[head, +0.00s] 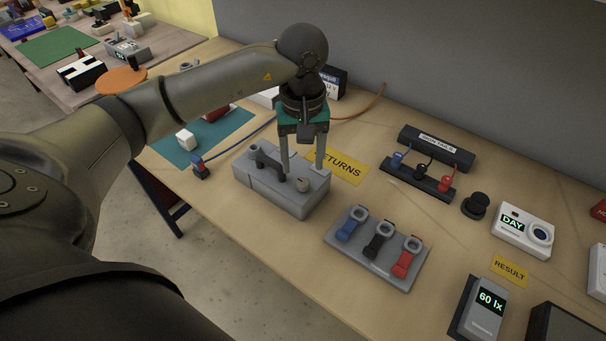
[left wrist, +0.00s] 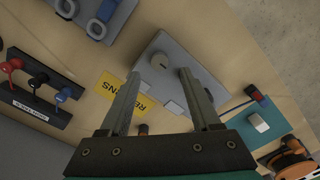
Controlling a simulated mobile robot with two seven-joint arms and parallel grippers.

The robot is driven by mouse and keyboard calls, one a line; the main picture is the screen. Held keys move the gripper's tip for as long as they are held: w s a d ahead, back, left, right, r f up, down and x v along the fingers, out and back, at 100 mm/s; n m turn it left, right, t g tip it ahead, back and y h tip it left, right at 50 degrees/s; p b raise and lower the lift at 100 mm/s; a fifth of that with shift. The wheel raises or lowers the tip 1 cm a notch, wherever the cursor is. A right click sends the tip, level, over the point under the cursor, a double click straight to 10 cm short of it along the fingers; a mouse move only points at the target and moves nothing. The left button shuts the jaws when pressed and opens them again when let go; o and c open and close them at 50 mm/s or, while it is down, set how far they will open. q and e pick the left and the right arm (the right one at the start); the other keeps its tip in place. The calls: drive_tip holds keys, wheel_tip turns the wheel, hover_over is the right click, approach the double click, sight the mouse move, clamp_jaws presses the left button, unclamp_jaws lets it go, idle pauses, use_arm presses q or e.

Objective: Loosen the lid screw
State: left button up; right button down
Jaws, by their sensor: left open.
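A grey box (head: 262,182) sits near the table's front edge, with a darker grey bar-like piece (head: 265,161) on its lid. A small round knob, which looks like the lid screw (head: 303,184), stands on the right part of the lid. My left gripper (head: 302,168) points down over the box, its two fingers apart and nothing between them. In the left wrist view the knob (left wrist: 159,62) shows just beyond the gap between the open fingertips (left wrist: 159,75). I cannot tell how high the tips are above the lid. My right gripper is not in view.
A grey tray (head: 372,265) with blue, black and red clips lies right of the box. A yellow RETURNS label (head: 341,167) lies behind it. A dark socket strip (head: 418,178), a DAY device (head: 523,231) and a 60 lx meter (head: 481,308) stand further right.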

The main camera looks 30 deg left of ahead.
sight(303, 182)
use_arm(q)
wheel_tip(303, 182, down, 5)
drive_tip(key=shift+f, duration=0.1)
idle(0.3)
clamp_jaws()
idle(0.4)
